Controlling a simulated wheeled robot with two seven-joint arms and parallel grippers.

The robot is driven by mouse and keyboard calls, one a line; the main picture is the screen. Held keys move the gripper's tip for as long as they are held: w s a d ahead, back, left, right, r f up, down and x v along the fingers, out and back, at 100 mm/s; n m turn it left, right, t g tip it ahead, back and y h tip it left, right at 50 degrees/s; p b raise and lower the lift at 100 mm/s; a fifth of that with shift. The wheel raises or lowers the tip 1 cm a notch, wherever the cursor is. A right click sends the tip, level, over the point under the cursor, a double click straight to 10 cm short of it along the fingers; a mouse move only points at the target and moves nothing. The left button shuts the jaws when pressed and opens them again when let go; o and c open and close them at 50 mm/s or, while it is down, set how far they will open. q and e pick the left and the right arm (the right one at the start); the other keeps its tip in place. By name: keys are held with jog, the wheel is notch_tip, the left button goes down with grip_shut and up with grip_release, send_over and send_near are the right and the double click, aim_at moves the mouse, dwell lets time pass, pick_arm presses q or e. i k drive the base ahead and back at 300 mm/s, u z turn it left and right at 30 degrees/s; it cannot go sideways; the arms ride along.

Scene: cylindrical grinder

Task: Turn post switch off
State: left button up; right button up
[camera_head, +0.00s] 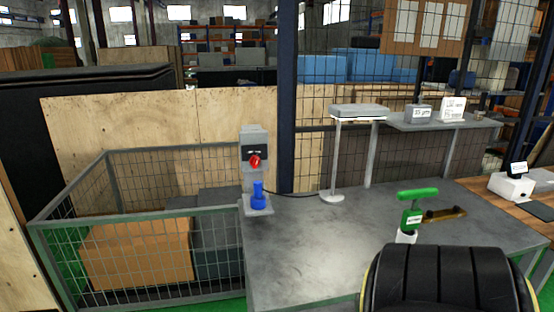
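The knob's exact setting is too small to tell. A blue cylinder-like object (258,196) stands at the foot of the post, in front of it. Neither of my grippers is in view, and nothing touches the knob.
The grey table (310,262) is largely clear in the middle. A green-handled tool (414,195) stands on its right. A wire-mesh bin (150,262) with a cardboard box adjoins on the left. A round-based stand (334,197) and a mesh fence are behind.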

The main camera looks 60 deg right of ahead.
aim_at(255, 160)
jog(key=z, duration=0.85)
jog(key=i, duration=0.8)
jog(key=z, duration=0.85)
